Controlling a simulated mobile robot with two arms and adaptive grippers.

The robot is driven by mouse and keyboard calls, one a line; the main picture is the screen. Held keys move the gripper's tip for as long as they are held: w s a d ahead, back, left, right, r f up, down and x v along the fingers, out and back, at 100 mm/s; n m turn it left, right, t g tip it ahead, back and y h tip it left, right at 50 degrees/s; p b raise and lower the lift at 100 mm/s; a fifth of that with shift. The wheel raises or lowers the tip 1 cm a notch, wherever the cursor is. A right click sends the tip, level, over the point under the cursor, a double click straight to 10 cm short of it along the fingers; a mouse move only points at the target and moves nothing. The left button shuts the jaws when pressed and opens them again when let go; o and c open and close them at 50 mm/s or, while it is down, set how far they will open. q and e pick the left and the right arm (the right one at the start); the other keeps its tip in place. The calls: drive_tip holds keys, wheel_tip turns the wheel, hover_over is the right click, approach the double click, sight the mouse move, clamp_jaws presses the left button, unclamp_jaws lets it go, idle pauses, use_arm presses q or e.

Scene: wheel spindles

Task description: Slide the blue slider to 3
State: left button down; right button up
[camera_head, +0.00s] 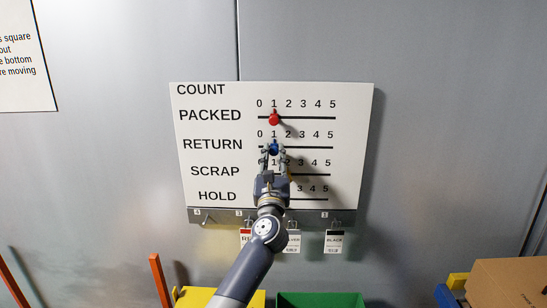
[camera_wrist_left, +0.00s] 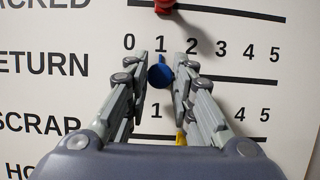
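The blue slider (camera_head: 274,148) sits at 1 on the RETURN row of the white count board (camera_head: 350,110). In the left wrist view the blue knob (camera_wrist_left: 160,74) is under the digit 1, and 3 lies to its right along the dark track. My left gripper (camera_head: 273,151) reaches up to the board in front of this row. In the left wrist view its fingers (camera_wrist_left: 158,75) are open, one on each side of the blue knob, with gaps visible. My right gripper is not in view.
A red slider (camera_head: 273,119) sits at 1 on the PACKED row just above. A yellow piece (camera_wrist_left: 181,137) shows partly behind my fingers on the SCRAP row. Tags (camera_head: 335,241) hang below the board. A yellow bin (camera_head: 195,297) and green bin (camera_head: 320,300) stand below.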

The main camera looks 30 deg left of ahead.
sight(303, 157)
use_arm(q)
drive_tip(key=w+d+b, duration=0.1)
drive_tip(key=d, duration=0.1)
drive_tip(key=w+d, duration=0.2)
drive_tip(key=w+d+b, duration=0.1)
drive_tip(key=d, duration=0.2)
drive_tip(key=shift+w+f+b, duration=0.1)
drive_tip(key=shift+w+b, duration=0.05)
drive_tip(key=shift+b, duration=0.15)
drive_tip(key=shift+a, duration=0.15)
drive_tip(key=c, duration=1.4)
unclamp_jaws()
drive_tip(key=v, duration=1.2)
